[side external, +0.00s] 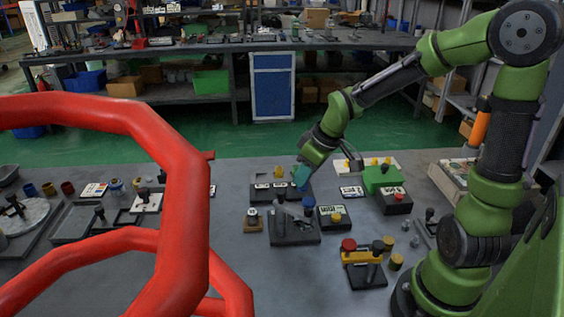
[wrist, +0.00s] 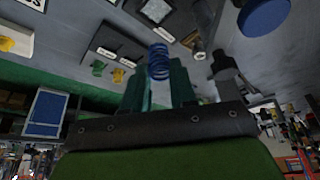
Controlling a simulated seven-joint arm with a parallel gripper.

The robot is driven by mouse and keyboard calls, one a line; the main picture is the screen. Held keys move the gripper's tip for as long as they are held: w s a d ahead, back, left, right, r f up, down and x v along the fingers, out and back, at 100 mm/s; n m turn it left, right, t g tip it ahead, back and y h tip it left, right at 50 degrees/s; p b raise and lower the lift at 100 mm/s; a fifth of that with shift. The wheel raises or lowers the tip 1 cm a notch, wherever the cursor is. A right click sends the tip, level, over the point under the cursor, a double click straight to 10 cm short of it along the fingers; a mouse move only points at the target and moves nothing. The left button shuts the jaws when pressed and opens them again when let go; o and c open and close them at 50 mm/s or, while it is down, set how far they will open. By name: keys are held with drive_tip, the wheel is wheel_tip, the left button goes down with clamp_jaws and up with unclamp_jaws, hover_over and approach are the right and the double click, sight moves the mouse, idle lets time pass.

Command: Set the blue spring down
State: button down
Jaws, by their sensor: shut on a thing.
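The blue spring (wrist: 158,61) shows in the wrist view as a small upright coil between the teal fingertips of my gripper (wrist: 158,84). My gripper is shut on it. In the side external view my gripper (side external: 301,177) points down over the middle of the grey bench, close above the valve blocks. The spring cannot be made out there; the fingers and its small size hide it.
Below my gripper stands a dark fixture with a grey lever (side external: 292,229). A labelled block (side external: 333,219) and a green block (side external: 381,179) stand to its right. A yellow and black fixture (side external: 363,267) is nearer. A red rail (side external: 183,210) crosses the left foreground.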

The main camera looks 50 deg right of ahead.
sight(306, 185)
drive_tip(key=shift+s+a+f, duration=0.1)
drive_tip(key=shift+a, duration=0.05)
wheel_tip(306, 185, down, 4)
drive_tip(key=shift+r+n, duration=0.2)
drive_tip(key=shift+n, duration=0.1)
drive_tip(key=shift+f, duration=2.2)
drive_tip(key=shift+f, duration=0.1)
drive_tip(key=c, duration=0.9)
unclamp_jaws()
